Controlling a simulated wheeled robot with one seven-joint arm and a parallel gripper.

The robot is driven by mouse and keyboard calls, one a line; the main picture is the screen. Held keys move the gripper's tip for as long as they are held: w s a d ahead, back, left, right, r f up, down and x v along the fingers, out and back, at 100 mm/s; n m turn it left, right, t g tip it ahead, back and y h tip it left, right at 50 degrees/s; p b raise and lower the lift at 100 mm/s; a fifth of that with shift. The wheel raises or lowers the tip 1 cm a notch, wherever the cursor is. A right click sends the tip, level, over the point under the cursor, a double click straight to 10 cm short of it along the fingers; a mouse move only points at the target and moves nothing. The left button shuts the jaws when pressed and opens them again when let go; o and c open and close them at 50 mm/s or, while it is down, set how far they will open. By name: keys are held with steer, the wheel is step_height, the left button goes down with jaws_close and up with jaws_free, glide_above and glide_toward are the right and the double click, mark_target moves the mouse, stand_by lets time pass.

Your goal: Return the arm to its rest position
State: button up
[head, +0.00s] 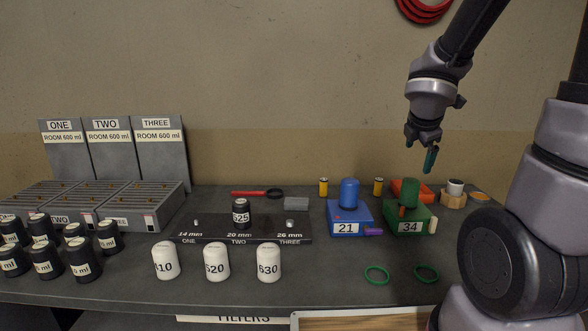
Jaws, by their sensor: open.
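My gripper (429,165) hangs in the air at the upper right, well above the table and in front of the back wall. It is seen side-on, with dark teal fingers pointing down and slightly left; the gap between them hardly shows. It is open and I see nothing held in it. My arm comes down to it from the top edge and also fills the right side of the view.
Below on the dark table (330,285) stand a blue box marked 21 (346,227) and a green box marked 34 (408,226). White drums (216,262), a black drum (241,213) on a stand, black drums (83,260) and a three-section rack (110,205) are left.

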steer(key=s+d+r+m, duration=0.1)
steer(key=s+r+m, duration=0.45)
steer(key=m, duration=0.45)
steer(key=s+a+r+m+y, duration=0.5)
steer(key=s+a+r+m, duration=0.3)
steer(key=m, duration=0.6)
steer(key=shift+s+a, duration=0.35)
steer(key=shift+s, duration=0.35)
